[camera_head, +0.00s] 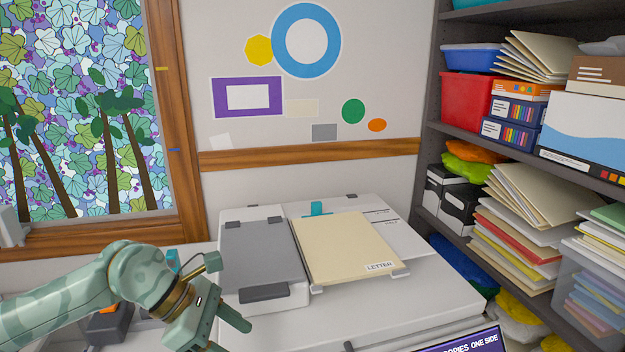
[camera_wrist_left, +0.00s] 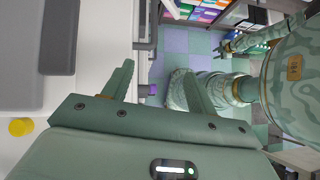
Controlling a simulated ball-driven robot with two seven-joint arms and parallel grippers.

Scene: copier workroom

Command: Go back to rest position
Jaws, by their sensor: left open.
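My left gripper (camera_head: 228,335) is at the lower left of the head view, in front of the copier (camera_head: 440,305). In the left wrist view the left gripper (camera_wrist_left: 157,72) is open, with nothing between its two fingers. It hangs beside the copier's edge, over the floor. A green arm part that looks like my right gripper (camera_wrist_left: 228,47) shows small at the upper right of the left wrist view. I cannot tell whether its jaws are open. The right arm is out of the head view.
A cream folder marked LETTER (camera_head: 345,248) lies on the copier's top, beside a grey feeder lid (camera_head: 260,252). A dark display panel (camera_head: 465,343) is at the bottom. Full shelves (camera_head: 432,130) stand at right.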

